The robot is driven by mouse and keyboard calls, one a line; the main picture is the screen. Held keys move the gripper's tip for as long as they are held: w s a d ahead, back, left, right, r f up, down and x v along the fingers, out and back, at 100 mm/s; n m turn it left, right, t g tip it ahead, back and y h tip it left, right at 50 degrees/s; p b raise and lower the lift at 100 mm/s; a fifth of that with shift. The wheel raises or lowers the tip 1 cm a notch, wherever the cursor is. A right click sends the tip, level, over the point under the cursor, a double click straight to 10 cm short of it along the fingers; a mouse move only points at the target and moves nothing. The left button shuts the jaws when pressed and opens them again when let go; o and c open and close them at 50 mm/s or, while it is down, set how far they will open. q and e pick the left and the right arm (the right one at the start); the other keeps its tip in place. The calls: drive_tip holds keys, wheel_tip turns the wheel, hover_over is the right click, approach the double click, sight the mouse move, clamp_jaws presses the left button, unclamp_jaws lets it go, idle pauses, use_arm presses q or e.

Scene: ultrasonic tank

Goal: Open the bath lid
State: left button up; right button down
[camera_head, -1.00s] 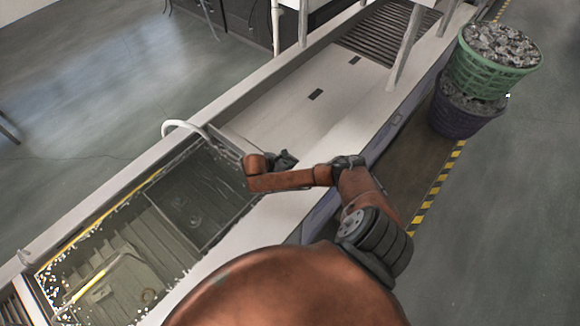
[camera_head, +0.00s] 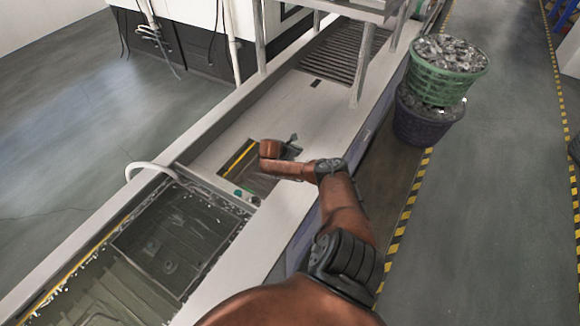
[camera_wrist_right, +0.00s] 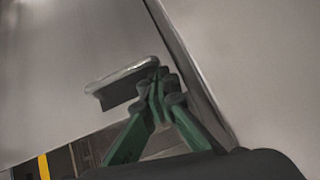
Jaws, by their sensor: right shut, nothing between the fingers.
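The bath lid (camera_head: 285,115) is a pale flat panel in the bench top. It stands partly slid back, with a dark opening (camera_head: 240,160) bordered by a yellow strip at its near end. The opening also shows at the lower left of the right wrist view (camera_wrist_right: 60,160). My right gripper (camera_head: 292,145) is over the lid's near part. In the right wrist view its green fingers (camera_wrist_right: 165,85) are shut together and empty, right against or beside the lid's raised grey handle (camera_wrist_right: 122,76); contact is unclear. My left gripper is out of view.
A liquid-filled tank (camera_head: 215,283) with a white curved pipe (camera_head: 145,166) lies at the near left. A roller section (camera_head: 340,50) and frame posts (camera_head: 360,75) stand beyond the lid. Green (camera_head: 445,75) and purple (camera_head: 425,125) baskets are stacked on the floor at right.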

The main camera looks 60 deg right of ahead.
drive_tip(key=shift+d+b, duration=0.35)
drive_tip(key=shift+d, duration=0.8)
drive_tip(key=shift+r, duration=0.15)
drive_tip(key=p+v, duration=1)
drive_tip(key=p, duration=0.1)
drive_tip(key=shift+p, duration=0.35)
